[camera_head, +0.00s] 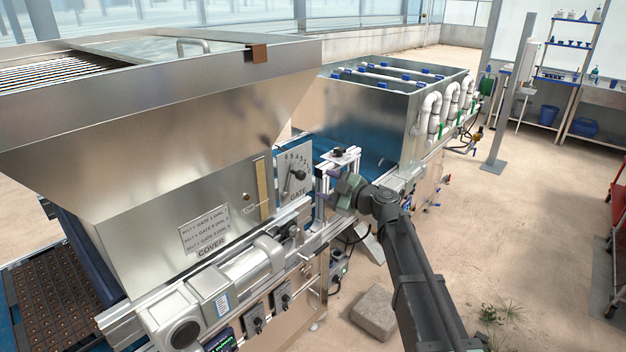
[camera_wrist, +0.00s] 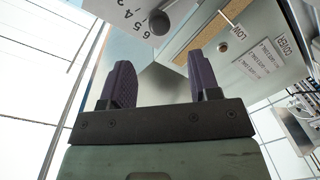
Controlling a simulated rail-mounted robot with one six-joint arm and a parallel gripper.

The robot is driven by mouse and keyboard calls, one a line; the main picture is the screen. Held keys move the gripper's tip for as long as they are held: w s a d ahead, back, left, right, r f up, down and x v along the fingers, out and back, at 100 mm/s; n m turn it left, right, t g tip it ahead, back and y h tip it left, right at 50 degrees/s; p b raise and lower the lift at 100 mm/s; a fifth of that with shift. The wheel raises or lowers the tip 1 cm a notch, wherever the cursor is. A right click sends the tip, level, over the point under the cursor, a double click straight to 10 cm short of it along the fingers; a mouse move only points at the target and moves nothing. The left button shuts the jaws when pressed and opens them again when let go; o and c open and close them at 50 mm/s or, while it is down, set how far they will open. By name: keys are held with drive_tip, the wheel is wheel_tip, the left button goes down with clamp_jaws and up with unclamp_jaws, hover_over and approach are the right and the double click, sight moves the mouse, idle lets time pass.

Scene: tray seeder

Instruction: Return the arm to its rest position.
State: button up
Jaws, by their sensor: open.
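My arm (camera_head: 409,265) reaches up from the bottom right of the head view toward the seeder. My gripper (camera_head: 336,192) is near the front rail, just right of and below the gate dial plate (camera_head: 295,174). In the wrist view my gripper (camera_wrist: 161,84) shows two dark purple fingers spread wide apart with nothing between them. The gate plate (camera_wrist: 133,12) with its round knob (camera_wrist: 154,17) shows beyond the fingertips in that view, apart from them. The fingertips themselves are hard to make out in the head view.
The steel cover hopper (camera_head: 190,135) fills the left. A seed tray (camera_head: 55,300) lies below it. A water tank section with white pipes (camera_head: 430,115) stands behind. A concrete block (camera_head: 374,312) lies on the floor beside my arm. The floor to the right (camera_head: 530,220) is mostly clear.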

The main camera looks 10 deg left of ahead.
drive_tip(key=shift+s+d, duration=0.15)
drive_tip(key=shift+d, duration=0.2)
drive_tip(key=s+d+f+m+g+h, duration=0.35)
drive_tip(key=s+d+f+m, duration=0.2)
drive_tip(key=s+m, duration=0.2)
drive_tip(key=s+d+f+m+g+h, duration=0.3)
drive_tip(key=s+d+f+m+h, duration=0.1)
drive_tip(key=s+f+m, duration=0.3)
drive_tip(key=s+d+f+m+h, duration=0.2)
drive_tip(key=s+d+m+h, duration=0.1)
drive_tip(key=s+d, duration=0.4)
drive_tip(key=s+d+f+m+g+h, duration=0.1)
drive_tip(key=s+d+m+h, duration=0.3)
drive_tip(key=s+d, duration=0.3)
drive_tip(key=d+h, duration=0.1)
drive_tip(key=d, duration=0.4)
drive_tip(key=shift+f, duration=0.35)
